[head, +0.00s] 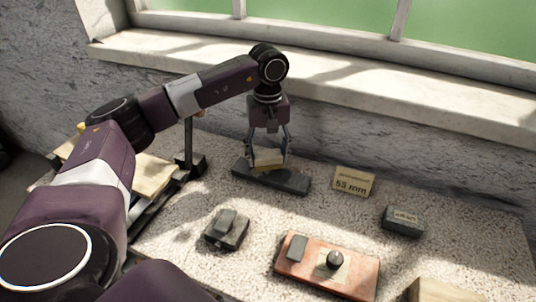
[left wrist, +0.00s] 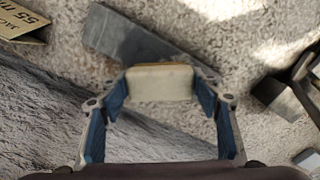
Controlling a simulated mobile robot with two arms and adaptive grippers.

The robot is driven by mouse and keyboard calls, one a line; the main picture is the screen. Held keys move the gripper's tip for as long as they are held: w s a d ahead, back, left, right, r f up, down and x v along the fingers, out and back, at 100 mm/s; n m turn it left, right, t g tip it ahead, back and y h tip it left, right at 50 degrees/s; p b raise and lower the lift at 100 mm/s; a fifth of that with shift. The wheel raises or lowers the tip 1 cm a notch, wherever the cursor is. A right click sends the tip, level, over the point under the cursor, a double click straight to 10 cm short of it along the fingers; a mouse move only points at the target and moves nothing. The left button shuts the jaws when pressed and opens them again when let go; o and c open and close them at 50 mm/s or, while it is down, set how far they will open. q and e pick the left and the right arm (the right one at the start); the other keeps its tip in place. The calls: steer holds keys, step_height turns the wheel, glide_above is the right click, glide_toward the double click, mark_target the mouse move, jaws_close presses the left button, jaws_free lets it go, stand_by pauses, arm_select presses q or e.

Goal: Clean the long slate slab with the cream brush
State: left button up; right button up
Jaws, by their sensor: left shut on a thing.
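The long slate slab (head: 293,182) is a dark grey bar lying on the speckled worktop near the wall; in the left wrist view (left wrist: 122,38) it runs diagonally behind the brush. My left gripper (head: 268,151) is shut on the cream brush (head: 268,161), a pale block over the middle of the slab. In the left wrist view the brush (left wrist: 160,83) sits between the blue-lined fingers and hides part of the slab. I cannot tell whether the brush touches the slab. The brush's underside is hidden. My right gripper is not in view.
A "55 mm" card (head: 354,182) stands right of the slab, near a small dark block (head: 403,221). In front are a dark block with a smaller piece on top (head: 227,229) and a reddish board (head: 352,283) with a knob. A dark post (head: 188,140) stands left. The windowsill is behind.

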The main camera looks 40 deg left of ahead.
arm_select(q)
steer(key=shift+f, duration=0.5)
steer(key=shift+w+d+r, duration=0.1)
steer(key=shift+w+d, duration=0.15)
steer(key=shift+d, duration=0.05)
steer(key=shift+w+d, duration=0.45)
steer(key=shift+w, duration=0.05)
steer(key=shift+s+a, duration=1.55)
steer(key=shift+s, duration=0.05)
steer(key=shift+w+d, duration=0.1)
